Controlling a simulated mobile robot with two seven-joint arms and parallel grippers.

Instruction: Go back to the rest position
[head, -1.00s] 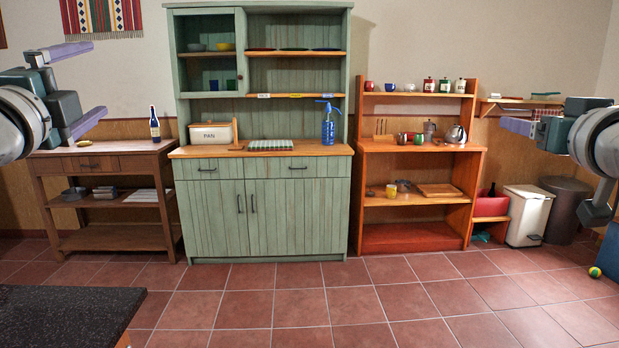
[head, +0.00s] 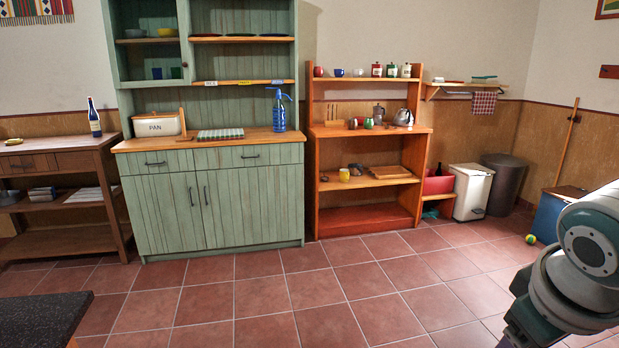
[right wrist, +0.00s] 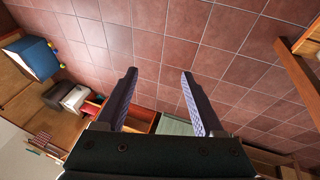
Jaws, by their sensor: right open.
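My right gripper (right wrist: 160,100) shows in the right wrist view. Its two purple fingers are apart, with nothing between them, above the tiled floor. In the head view only a rounded link of my right arm shows at the lower right; the gripper there is out of frame. My left gripper and left arm are in neither current view.
A green cupboard (head: 205,205) stands against the wall, with a brown side table (head: 97,215) left of it and an orange shelf (head: 365,222) right of it. A dark countertop corner (head: 40,318) is at the lower left. The tiled floor (head: 260,300) between is clear.

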